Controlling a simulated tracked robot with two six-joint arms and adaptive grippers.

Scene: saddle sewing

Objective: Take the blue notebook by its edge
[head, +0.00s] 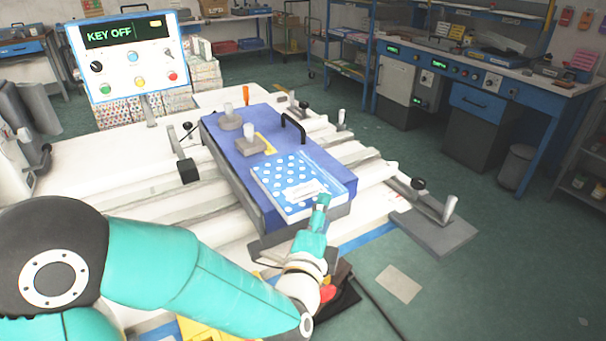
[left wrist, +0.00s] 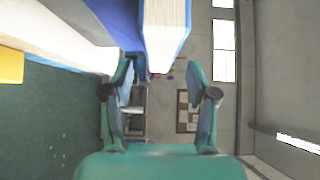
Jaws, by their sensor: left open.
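The blue notebook (head: 283,178), with white dots and a pale label on its cover, lies flat on the near end of a long blue block (head: 225,150) in the head view. My left gripper (head: 322,203) is at the notebook's near right corner. In the left wrist view the notebook's pale page edge and blue cover (left wrist: 166,28) point towards the gap between my two open left fingers (left wrist: 161,78). The notebook's edge appears between the fingertips, with space on both sides; I cannot tell how deep it reaches. My right gripper is not in view.
The blue block carries a black handle (head: 293,126) and grey blocks with pegs (head: 250,138). Clamps with levers (head: 437,215) stand on the white table (head: 130,190). A panel reading KEY OFF (head: 128,58) stands at the back left. Open floor lies to the right.

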